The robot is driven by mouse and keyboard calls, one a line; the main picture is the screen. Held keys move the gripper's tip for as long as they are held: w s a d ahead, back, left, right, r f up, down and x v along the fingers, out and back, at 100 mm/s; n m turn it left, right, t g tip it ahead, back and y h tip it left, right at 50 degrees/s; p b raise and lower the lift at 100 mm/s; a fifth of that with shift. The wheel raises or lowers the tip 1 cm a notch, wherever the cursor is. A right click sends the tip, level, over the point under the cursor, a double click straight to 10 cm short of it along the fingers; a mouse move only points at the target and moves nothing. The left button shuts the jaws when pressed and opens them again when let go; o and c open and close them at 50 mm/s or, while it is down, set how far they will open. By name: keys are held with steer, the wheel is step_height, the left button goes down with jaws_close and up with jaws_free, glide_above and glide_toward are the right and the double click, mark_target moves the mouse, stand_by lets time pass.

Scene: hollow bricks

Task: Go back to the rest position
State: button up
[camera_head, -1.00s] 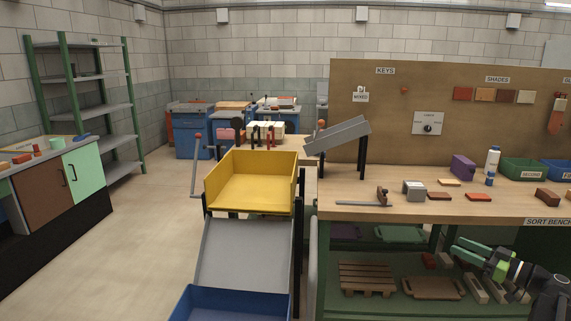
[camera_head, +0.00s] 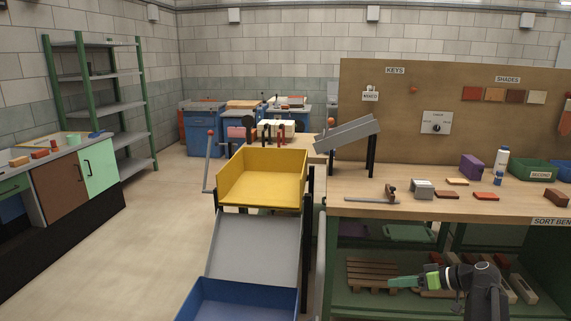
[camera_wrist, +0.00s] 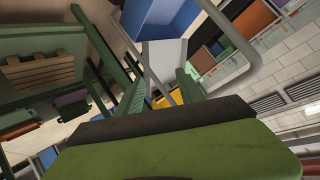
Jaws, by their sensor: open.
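My gripper (camera_head: 405,282) is at the lower right of the head view, in front of the sort bench's lower shelf, with its green fingers pointing left. It is open, and nothing shows between its fingers. The sort bench (camera_head: 345,207) stands behind my arm. I cannot tell how far the gripper is from the bench frame.
A yellow tray (camera_head: 262,178) sits above a grey chute (camera_head: 255,245) and a blue bin (camera_head: 235,302), left of the bench. Bricks and a hammer-like tool (camera_head: 385,195) lie on the bench. A pallet (camera_head: 372,272) is on the lower shelf. Floor (camera_head: 150,230) is clear at left.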

steer(key=s+a+f+m+g+h, duration=0.2)
steer(key=s+a+f+g+h, duration=0.3)
steer(key=a, duration=0.4)
steer(key=s+a+f+m+g+h, duration=0.2)
steer(key=s+a+f+h, duration=0.2)
steer(key=s+a+f, duration=0.45)
step_height(320, 180, up, 21)
steer(key=a+m+p, duration=0.1)
steer(key=p, duration=1.8)
steer(key=shift+w+a+f+h, duration=0.2)
steer(key=shift+w+h, duration=0.2)
